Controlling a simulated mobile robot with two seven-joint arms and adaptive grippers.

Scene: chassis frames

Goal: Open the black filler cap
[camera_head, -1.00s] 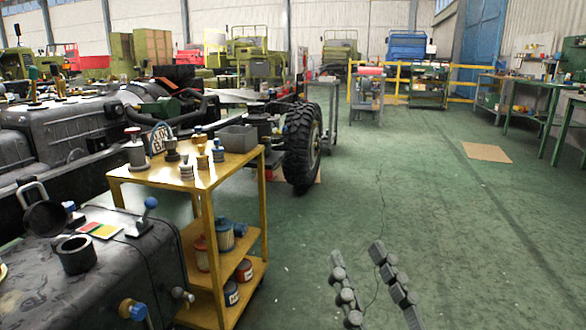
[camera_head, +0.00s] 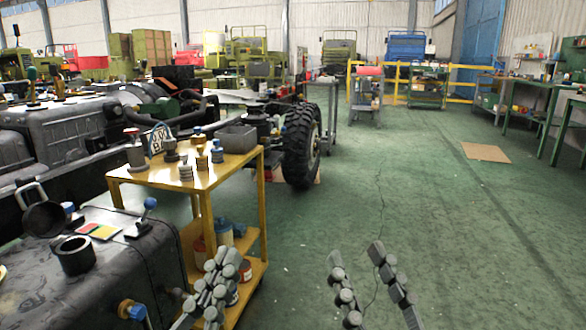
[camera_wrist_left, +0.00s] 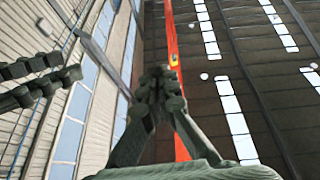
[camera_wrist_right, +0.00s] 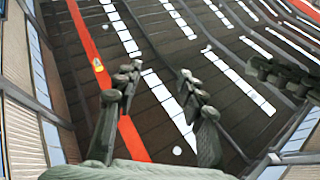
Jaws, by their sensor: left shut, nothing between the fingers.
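The dark tank (camera_head: 125,262) is at the lower left of the head view. A short black filler neck (camera_head: 76,258) stands on it, with its round mouth showing. Behind it, a round black cap (camera_head: 44,219) with a grey metal loop handle stands tilted up, apart from the mouth; its hinge is unclear. My left gripper (camera_head: 224,262) is shut and empty, right of the tank and in front of the yellow cart; it shows in the left wrist view (camera_wrist_left: 160,78). My right gripper (camera_head: 356,262) is open and empty over the floor, also seen in the right wrist view (camera_wrist_right: 158,82).
The yellow cart (camera_head: 219,176) carries metal parts and cans.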

